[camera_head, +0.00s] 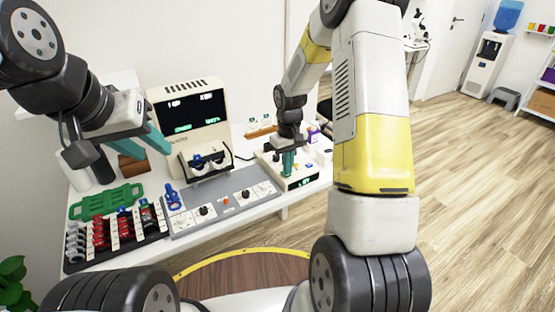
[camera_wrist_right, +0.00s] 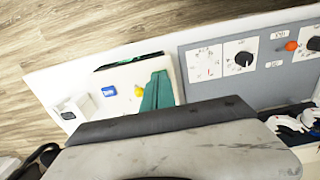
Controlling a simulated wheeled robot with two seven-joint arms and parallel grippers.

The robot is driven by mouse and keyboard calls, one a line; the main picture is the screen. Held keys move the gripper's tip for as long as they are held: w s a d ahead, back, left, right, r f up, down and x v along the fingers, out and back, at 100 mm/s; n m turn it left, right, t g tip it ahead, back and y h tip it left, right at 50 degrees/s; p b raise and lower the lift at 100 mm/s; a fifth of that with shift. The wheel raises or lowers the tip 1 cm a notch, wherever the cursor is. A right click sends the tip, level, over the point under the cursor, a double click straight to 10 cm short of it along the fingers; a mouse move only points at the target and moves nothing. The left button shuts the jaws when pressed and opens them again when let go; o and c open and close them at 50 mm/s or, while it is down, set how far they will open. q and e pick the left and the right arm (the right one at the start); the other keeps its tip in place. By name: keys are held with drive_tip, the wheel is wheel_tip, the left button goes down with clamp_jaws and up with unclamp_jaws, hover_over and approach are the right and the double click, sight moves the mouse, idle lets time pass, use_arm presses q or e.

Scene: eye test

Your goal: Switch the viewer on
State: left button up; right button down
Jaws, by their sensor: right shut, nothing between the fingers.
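A beige machine with a dark screen (camera_head: 195,111), probably the viewer, stands at the back of the table; its screen shows white and green marks. A low white box (camera_head: 298,180) with a green display sits to its right. In the right wrist view the box's top (camera_wrist_right: 125,76) carries a blue button (camera_wrist_right: 108,91) and a yellow button (camera_wrist_right: 139,90). My right gripper (camera_head: 288,170) is shut and empty, pointing down over this box; its fingers (camera_wrist_right: 160,85) are beside the yellow button. I cannot tell whether they touch the box. My left gripper (camera_head: 150,146) is open and empty, left of the screen.
A grey panel (camera_head: 238,189) with dials and an orange button lies in front of the machine. A green tray (camera_head: 108,201), a rack of red, black and grey pieces (camera_head: 72,262) and a blue item (camera_head: 173,197) are at left.

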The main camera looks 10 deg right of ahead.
drive_tip(key=shift+f, duration=0.5)
drive_tip(key=shift+r, duration=3.5)
drive_tip(key=s+r+m+t, duration=0.1)
drive_tip(key=s+r, duration=0.3)
drive_tip(key=r, duration=0.4)
drive_tip(key=s+r+m+t, duration=0.1)
drive_tip(key=s+r+t, duration=0.1)
drive_tip(key=s+r, duration=0.4)
drive_tip(key=s+a+r+t+y, duration=0.1)
drive_tip(key=s+r, duration=0.3)
drive_tip(key=s, duration=0.3)
drive_tip(key=s+a+r+m+t+y, duration=0.1)
drive_tip(key=s+r+t, duration=0.1)
drive_tip(key=s+r, duration=0.2)
drive_tip(key=s, duration=0.3)
drive_tip(key=shift+s, duration=0.15)
